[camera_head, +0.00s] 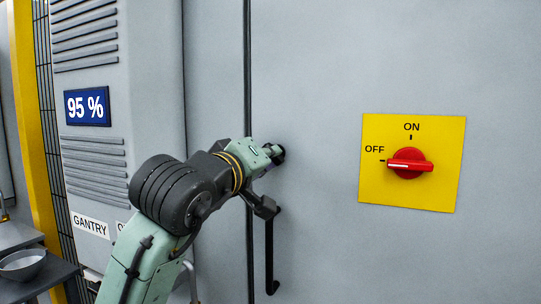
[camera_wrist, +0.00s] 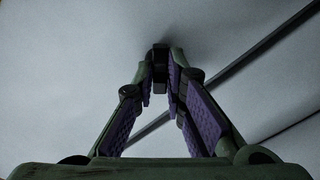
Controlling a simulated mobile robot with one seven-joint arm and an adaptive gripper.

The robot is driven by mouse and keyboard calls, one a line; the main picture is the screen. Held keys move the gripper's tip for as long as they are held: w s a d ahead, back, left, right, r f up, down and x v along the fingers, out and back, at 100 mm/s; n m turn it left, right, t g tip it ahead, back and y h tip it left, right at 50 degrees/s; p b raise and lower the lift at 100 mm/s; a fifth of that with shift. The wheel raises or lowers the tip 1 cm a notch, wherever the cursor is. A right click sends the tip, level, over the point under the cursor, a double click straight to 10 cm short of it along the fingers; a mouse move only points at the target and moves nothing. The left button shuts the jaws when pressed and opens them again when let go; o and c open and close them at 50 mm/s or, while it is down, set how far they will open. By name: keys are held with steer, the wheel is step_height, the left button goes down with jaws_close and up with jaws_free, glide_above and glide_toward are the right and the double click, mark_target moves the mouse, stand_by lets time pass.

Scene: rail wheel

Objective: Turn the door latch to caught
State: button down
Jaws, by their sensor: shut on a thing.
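The door latch (camera_head: 280,153) is a small dark piece on the grey door, just right of the door seam in the head view. My gripper (camera_head: 270,150) is at it, reaching in from the lower left and covering most of it. In the wrist view my gripper (camera_wrist: 162,62) has its purple-padded fingers closed together at the tips around the dark latch (camera_wrist: 159,74). How the latch is turned is hard to tell, since the fingers hide much of it.
A black vertical door handle (camera_head: 270,255) sits just below my gripper. A yellow plate (camera_head: 445,180) with a red rotary switch (camera_head: 408,163) pointing to OFF is on the right. A blue 95 % display (camera_head: 87,106) is on the left. A bowl (camera_head: 22,265) stands at the lower left.

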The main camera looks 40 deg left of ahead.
steer(key=shift+n, duration=0.3)
steer(key=shift+n+p, duration=0.7)
steer(key=shift+n, duration=1.5)
